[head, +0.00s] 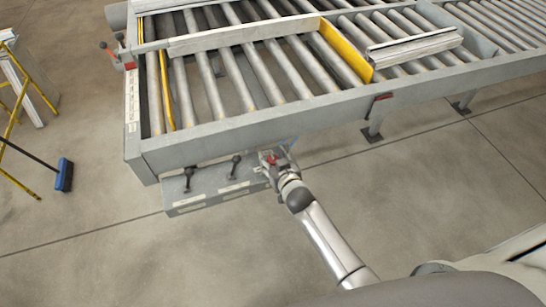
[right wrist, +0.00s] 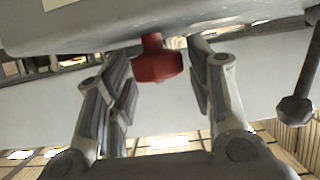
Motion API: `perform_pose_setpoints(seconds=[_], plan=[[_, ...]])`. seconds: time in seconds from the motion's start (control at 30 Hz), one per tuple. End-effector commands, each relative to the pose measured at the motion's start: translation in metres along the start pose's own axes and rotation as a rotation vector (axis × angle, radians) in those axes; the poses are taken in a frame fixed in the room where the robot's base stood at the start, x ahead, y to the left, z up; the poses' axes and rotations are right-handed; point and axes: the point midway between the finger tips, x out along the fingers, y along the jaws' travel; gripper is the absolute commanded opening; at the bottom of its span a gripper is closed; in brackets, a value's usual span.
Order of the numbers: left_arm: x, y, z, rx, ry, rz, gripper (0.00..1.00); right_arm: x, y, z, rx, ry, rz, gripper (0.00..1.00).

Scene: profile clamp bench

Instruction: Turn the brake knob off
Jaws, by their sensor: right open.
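The red brake knob (head: 271,158) is on the front control panel (head: 215,190) under the roller bench. In the right wrist view the faceted red knob (right wrist: 157,66) hangs on a short red stem. My right gripper (head: 268,162) is at the panel's right end, at the knob. Its fingers (right wrist: 163,85) are open, one on each side of the knob, with visible gaps on both sides. The knob's marking is not readable. My left gripper is in neither view.
Two dark levers (head: 236,166) stick out of the panel left of the knob; a similar dark lever (right wrist: 298,105) hangs right of my fingers in the wrist view. The bench frame (head: 250,125) is just above. A blue broom (head: 64,175) and yellow ladder (head: 20,80) stand left. Front floor is clear.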

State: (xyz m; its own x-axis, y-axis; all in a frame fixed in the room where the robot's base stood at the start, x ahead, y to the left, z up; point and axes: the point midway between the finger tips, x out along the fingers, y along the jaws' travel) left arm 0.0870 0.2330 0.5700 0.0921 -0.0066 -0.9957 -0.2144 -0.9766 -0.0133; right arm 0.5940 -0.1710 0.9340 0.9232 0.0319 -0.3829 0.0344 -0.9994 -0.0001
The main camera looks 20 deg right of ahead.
Motion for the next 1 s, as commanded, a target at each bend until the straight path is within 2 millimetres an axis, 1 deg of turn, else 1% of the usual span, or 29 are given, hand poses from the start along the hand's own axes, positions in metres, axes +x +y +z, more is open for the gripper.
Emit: perform_pose_setpoints(seconds=[0.33,0.6,0.63,0.87,1.0], plan=[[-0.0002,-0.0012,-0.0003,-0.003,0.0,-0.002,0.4,0.0028,0.0001,-0.0002,0.0,0.0,0.0,0.48],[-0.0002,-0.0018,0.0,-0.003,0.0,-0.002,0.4,0.0026,0.0,-0.0001,0.0,0.0,0.0,0.14],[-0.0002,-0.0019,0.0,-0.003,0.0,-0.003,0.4,0.0026,0.0,-0.0001,0.0,0.0,0.0,0.11],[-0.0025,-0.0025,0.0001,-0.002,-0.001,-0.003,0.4,0.0023,0.001,-0.0006,-0.008,-0.001,-0.014,0.1],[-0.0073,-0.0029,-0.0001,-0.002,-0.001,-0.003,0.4,0.0018,0.0017,-0.0014,-0.027,-0.001,-0.051,0.1]])
